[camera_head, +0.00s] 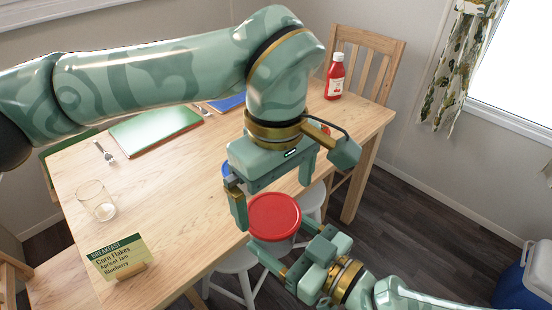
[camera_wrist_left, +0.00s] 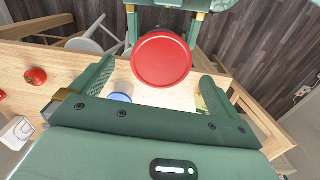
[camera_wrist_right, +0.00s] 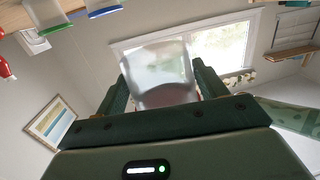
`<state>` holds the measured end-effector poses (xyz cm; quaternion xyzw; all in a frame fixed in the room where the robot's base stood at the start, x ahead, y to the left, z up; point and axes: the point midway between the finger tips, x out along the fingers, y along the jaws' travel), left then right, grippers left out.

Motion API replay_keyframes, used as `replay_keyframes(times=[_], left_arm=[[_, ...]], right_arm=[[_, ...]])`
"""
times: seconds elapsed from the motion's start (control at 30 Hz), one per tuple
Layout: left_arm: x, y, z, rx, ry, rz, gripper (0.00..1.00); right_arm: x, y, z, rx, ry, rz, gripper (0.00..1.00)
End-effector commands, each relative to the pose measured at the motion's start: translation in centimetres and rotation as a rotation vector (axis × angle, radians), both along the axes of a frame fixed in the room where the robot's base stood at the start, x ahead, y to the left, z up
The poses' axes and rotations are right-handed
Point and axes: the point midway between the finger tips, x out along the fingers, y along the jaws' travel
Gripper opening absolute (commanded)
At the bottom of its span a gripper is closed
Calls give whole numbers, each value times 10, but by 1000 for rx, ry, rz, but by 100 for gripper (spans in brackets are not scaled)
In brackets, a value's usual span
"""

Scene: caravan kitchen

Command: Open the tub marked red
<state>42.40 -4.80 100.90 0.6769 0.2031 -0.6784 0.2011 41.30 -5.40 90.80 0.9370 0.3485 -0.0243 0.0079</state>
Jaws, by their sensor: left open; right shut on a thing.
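The tub with the red lid (camera_head: 274,214) is held off the table, beyond its front edge. The lid sits on the tub and also shows in the left wrist view (camera_wrist_left: 161,60). My right gripper (camera_head: 290,243) is shut on the tub's translucent body, which fills the space between its fingers in the right wrist view (camera_wrist_right: 160,72). My left gripper (camera_head: 273,195) is open just above the lid, pointing down. In the left wrist view the lid lies ahead of its spread fingers (camera_wrist_left: 155,85); I cannot tell whether they touch it.
A blue-lidded tub (camera_wrist_right: 104,10) and a green-lidded tub (camera_wrist_right: 50,18) stand on the table. The table (camera_head: 185,190) also holds a glass (camera_head: 96,203), a breakfast card (camera_head: 120,258), a green mat (camera_head: 155,130) and a ketchup bottle (camera_head: 335,78). A white stool (camera_head: 236,262) is below.

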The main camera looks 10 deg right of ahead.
Motion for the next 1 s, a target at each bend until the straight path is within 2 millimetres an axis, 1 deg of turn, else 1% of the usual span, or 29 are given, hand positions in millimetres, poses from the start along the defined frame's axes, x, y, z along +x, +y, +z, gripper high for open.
replay_keyframes(times=[0.03, 0.1, 0.2, 0.33, 0.53, 0.57, 0.6, 0.67, 0.7, 1.0], left_arm=[[-1, 0, -8, -1, 3, -1, 100], [0, 0, -17, -1, 2, 0, 100], [0, 0, -25, -1, 0, 0, 100], [0, 0, -29, -1, 0, 0, 100], [0, 0, -29, -2, 0, 1, 100], [0, 0, -29, -2, 0, 1, 94], [0, 0, -29, -2, 0, 1, 83], [0, 0, -29, -2, 0, 1, 67], [0, 0, -29, -2, 0, 1, 56], [0, 0, -29, -1, 0, 1, 55]], right_arm=[[0, 0, 0, 1, -1, 0, 31], [0, 0, 0, 1, -1, 0, 31], [0, 0, 0, 1, -1, 0, 31], [0, 0, 0, 1, -1, 0, 31], [0, 0, 0, 0, 0, 0, 31], [0, 0, 0, 0, 0, 0, 31], [0, 0, 0, 0, 0, 0, 31], [0, 0, 0, 1, -1, 0, 31], [0, 0, 0, 1, -1, 1, 31], [-1, 1, 0, 1, -1, 2, 31]])
